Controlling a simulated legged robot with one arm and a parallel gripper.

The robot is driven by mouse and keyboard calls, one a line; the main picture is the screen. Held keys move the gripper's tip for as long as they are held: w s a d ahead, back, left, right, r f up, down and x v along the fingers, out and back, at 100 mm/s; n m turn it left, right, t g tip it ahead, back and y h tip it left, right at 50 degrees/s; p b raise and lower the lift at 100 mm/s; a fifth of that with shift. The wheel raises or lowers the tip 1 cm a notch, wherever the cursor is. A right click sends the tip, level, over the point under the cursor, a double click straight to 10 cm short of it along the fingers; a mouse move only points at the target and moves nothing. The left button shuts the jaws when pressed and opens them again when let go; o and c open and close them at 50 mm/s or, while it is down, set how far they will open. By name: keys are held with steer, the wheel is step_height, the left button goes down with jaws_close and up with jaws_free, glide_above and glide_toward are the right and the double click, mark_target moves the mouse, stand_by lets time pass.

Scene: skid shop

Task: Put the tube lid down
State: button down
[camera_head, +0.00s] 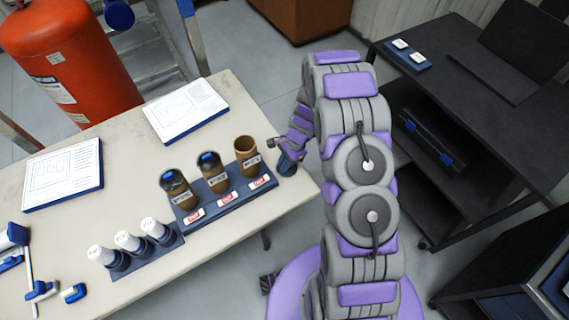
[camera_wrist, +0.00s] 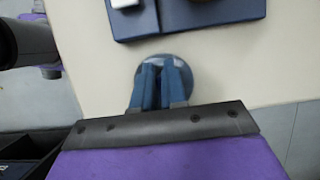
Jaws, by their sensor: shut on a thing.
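The tube lid (camera_wrist: 165,66) is a round, dark, shiny disc at my gripper's fingertips in the wrist view. My gripper (camera_wrist: 163,80) is shut on it, its blue fingers hiding much of the lid. An open brown tube (camera_head: 246,158) stands without a lid at the rack's right end. Two brown tubes, a middle one (camera_head: 213,174) and a left one (camera_head: 178,190), wear dark lids with blue tops.
The blue rack (camera_head: 223,204) stands on the beige table (camera_head: 75,240). Left of it is a smaller rack with white-capped vials (camera_head: 128,242). Papers (camera_head: 186,109) lie behind. Bare tabletop shows below the rack in the wrist view. A black bench (camera_head: 470,110) stands at right.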

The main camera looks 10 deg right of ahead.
steer(key=shift+a+f, duration=0.1)
steer(key=c, duration=1.6)
jaws_free()
steer(key=o, duration=0.4)
steer(key=shift+d, duration=0.4)
